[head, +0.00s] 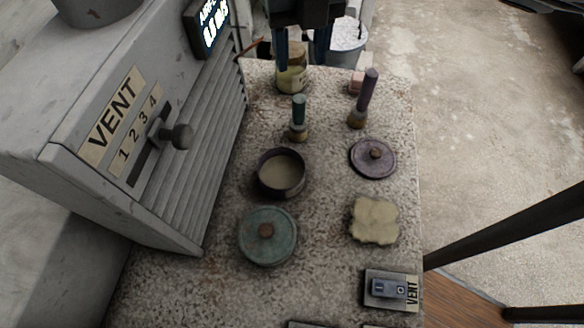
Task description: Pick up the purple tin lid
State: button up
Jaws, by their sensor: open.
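The purple tin lid (373,158) lies flat on the speckled worktop, right of centre in the head view. It is round, with a small brown knob in its middle. My gripper (303,58) hangs at the top of the picture, beyond the lid and to its left. Its two dark fingers are apart, and I see nothing held between them. A jar (291,78) shows below and behind the fingers. The gap between the fingertips and the jar cannot be judged from this view.
A purple-handled brush (367,97) and a green-handled one (299,118) stand near the lid. A grey vent cabinet (190,95) walls the left.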

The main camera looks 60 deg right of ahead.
aim_at(374, 159)
jog(key=k+l+u, duration=0.15)
jog(key=k+l, duration=0.8)
jog(key=k, duration=0.1)
